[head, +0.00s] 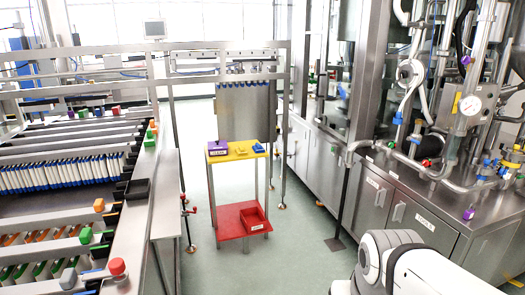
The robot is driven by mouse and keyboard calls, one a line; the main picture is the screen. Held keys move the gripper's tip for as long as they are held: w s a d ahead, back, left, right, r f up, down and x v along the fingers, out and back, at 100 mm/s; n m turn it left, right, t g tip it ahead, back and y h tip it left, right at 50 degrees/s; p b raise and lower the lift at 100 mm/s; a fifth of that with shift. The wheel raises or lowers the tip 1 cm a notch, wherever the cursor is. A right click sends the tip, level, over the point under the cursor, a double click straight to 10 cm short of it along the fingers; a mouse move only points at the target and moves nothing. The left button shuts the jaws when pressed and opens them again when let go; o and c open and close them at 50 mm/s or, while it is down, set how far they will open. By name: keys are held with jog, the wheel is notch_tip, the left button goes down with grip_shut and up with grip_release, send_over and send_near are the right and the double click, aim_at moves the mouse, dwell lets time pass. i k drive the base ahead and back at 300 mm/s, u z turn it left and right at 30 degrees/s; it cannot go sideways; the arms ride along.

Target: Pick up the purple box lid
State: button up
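A small purple box (217,146) sits at the left end of the yellow top (236,157) of a small stand in the middle of the view. A pale label shows on its front. It is too small to tell the lid apart from the box. A white arm link of mine shows at the bottom right, well apart from the stand. My gripper is not in view.
A yellow item (238,150) and a blue item (258,147) share the stand's top. A red bin (253,218) rests on its red lower shelf (229,224). A railed conveyor (70,175) stands left, steel cabinets (408,212) right. The green floor (300,240) between is clear.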

aim_at(218, 144)
jog(key=u, duration=0.25)
jog(key=i, duration=1.6)
jog(key=u, duration=0.5)
jog(key=i, duration=2.3)
jog(key=u, duration=0.3)
